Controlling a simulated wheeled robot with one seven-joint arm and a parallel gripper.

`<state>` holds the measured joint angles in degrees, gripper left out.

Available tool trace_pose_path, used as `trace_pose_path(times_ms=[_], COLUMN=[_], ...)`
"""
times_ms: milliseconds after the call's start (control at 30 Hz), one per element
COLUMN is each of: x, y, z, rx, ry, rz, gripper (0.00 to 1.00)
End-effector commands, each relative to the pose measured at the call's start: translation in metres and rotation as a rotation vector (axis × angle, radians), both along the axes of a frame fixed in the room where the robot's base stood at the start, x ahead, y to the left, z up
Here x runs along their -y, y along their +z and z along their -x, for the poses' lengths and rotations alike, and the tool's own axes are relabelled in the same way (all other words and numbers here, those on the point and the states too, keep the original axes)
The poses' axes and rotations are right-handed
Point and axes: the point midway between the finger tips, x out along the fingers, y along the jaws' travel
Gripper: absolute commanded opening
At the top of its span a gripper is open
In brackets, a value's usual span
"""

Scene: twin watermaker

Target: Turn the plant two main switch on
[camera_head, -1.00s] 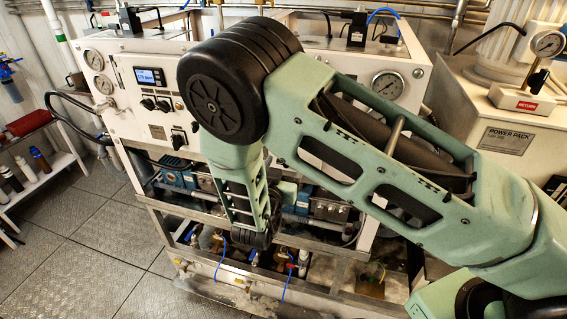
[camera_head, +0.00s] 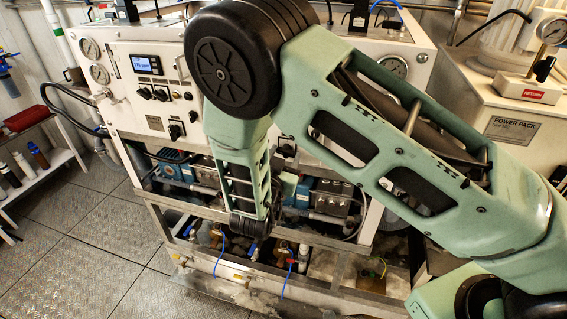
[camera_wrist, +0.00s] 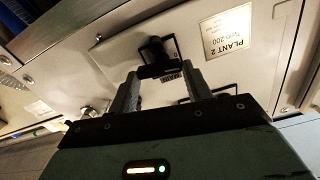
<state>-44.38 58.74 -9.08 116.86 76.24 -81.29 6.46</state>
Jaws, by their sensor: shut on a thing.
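In the wrist view, a black switch (camera_wrist: 154,50) sits on a pale metal panel, beside a label plate (camera_wrist: 228,32) reading "PLANT 2". A small dark tag under it is partly hidden. My gripper (camera_wrist: 162,78) reaches up to the switch, with one finger on each side, shut on its handle. The switch's exact angle is hard to tell. In the head view, my arm covers the gripper and this switch.
Pumps and hoses fill the frame below. A power pack (camera_head: 515,130) stands right.

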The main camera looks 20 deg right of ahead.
Motion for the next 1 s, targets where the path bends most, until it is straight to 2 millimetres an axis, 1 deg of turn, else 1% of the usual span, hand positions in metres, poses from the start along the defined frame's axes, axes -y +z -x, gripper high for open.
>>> trace_pose_path(times_ms=[33, 133, 1000], x=[0.0, 0.001, 0.002], y=[-0.007, -0.009, -0.017], z=[0.0, 0.0, 0.001], rx=[0.026, 0.077, 0.566], ry=[-0.001, 0.0, -0.002], rz=[-0.031, -0.101, -0.77], gripper=[0.26, 0.26, 0.26])
